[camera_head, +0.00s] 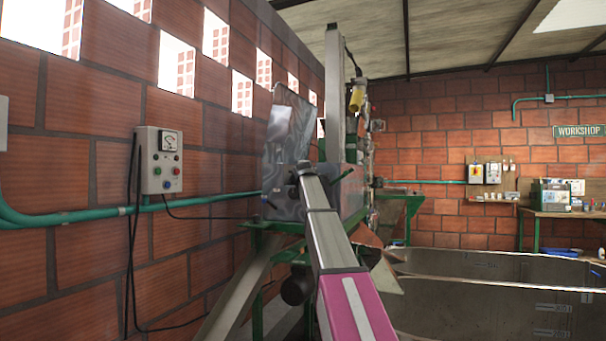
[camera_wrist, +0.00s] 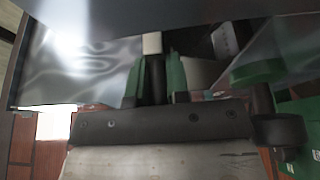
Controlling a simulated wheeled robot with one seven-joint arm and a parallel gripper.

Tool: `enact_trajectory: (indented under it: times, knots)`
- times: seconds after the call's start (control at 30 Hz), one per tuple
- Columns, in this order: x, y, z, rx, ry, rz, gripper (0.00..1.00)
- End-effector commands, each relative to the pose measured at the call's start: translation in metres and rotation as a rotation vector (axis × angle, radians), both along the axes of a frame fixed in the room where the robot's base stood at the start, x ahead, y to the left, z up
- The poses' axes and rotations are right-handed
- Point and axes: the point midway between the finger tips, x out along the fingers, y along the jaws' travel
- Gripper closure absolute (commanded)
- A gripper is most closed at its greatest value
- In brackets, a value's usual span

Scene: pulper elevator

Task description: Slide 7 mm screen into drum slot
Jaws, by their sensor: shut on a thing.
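My arm reaches forward to the pulper (camera_head: 350,185), and my gripper (camera_head: 303,172) is at its upper left side. A shiny, curved metal sheet (camera_head: 288,138) stands upright at my gripper, seemingly the 7 mm screen; no holes can be made out. The wrist view shows a glossy metal sheet (camera_wrist: 80,68) at left and a dark panel across the top; I cannot tell which is the screen. The drum slot cannot be made out in either view.
A control box (camera_head: 160,160) with cables hangs on the left brick wall, along a green pipe (camera_head: 90,215). The pulper stands on a green frame (camera_head: 270,235) close to that wall. A wide tank (camera_head: 480,290) fills the right; a workbench (camera_head: 565,213) is behind.

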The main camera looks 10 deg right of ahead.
Motion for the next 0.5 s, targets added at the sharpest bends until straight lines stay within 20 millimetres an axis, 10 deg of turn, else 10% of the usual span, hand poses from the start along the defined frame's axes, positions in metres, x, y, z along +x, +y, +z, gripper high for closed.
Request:
enact_trajectory:
  times: [0.5]
  knots:
    - [0.0096,-0.0061,0.001,0.0,-0.002,0.001,1.0]
